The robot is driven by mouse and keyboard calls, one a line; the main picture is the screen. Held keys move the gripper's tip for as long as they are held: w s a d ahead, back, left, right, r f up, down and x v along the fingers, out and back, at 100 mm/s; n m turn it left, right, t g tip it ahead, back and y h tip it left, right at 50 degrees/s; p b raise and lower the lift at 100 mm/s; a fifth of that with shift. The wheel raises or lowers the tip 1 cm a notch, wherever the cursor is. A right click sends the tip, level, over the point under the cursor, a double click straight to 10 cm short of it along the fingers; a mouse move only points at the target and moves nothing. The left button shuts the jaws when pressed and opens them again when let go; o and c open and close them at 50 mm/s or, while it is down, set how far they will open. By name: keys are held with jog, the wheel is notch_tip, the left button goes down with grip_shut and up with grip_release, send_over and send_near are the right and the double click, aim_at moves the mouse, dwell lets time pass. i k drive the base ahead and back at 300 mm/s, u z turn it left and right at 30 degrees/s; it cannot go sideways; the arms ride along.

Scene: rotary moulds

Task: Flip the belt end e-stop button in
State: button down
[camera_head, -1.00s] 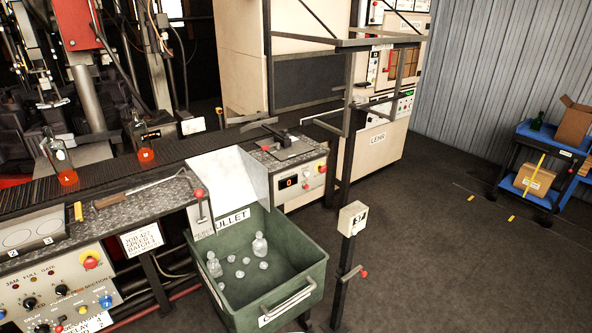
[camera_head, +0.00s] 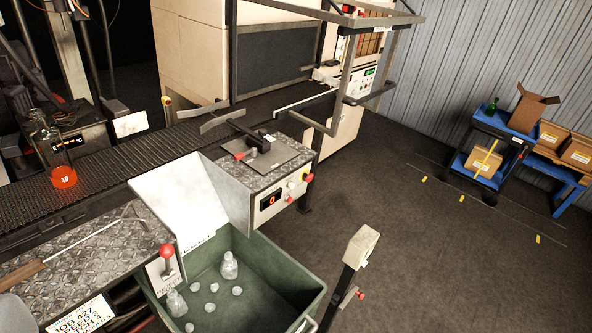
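A red button on a yellow base, which looks like the belt end e-stop button (camera_head: 308,177), sits on the right end of the control box (camera_head: 268,203) at the belt's end. The box front also has a red-lit display that seems to read 0, and small white and red knobs. I cannot tell from this view whether the button is pressed in or out. My gripper does not show in the view.
A green cullet bin (camera_head: 262,275) with clear glass pieces stands below the box. A post with a beige switch box (camera_head: 361,246) stands right of the bin. Floor at right is clear before a blue cart (camera_head: 503,146).

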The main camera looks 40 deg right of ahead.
aim_at(309, 176)
jog(key=z, duration=0.25)
jog(key=i, duration=0.85)
jog(key=z, duration=0.45)
